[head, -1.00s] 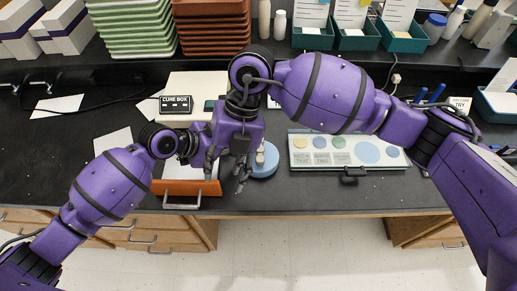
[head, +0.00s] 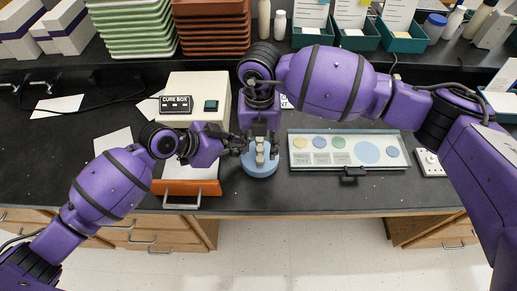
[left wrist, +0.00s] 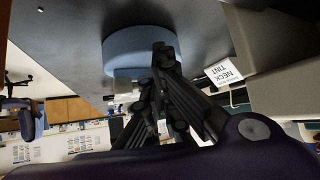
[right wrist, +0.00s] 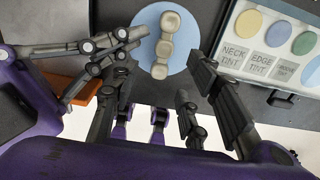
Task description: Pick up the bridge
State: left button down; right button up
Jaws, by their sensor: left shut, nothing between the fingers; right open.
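The bridge (right wrist: 163,45) is a pale row of rounded tooth shapes on a round blue stand (right wrist: 187,62). In the head view the bridge (head: 260,150) stands on the blue stand (head: 262,171), partly hidden by my grippers. My right gripper (right wrist: 163,72) is open and empty, with its fingers spread to either side of the bridge's near end in the right wrist view. My left gripper (left wrist: 162,52) is shut and empty beside the blue stand (left wrist: 135,48). In the right wrist view its fingertips (right wrist: 138,34) are just left of the bridge; whether they touch it is unclear.
A cure box (head: 220,95) stands behind on the left, with an orange tray (head: 180,188) in front of it. A tint palette (head: 345,168) lies to the right. Stacked green trays (head: 130,28) and brown trays (head: 212,25) stand at the back.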

aim_at(258, 155)
notch_tip(258, 155, down, 4)
jog(key=shift+s+a+f, duration=0.1)
jog(key=shift+s+f, duration=0.05)
jog(key=shift+f, duration=0.05)
grip_shut()
notch_tip(258, 155, up, 10)
jog(key=c, duration=0.6)
grip_release()
jog(key=shift+c, duration=0.2)
grip_shut()
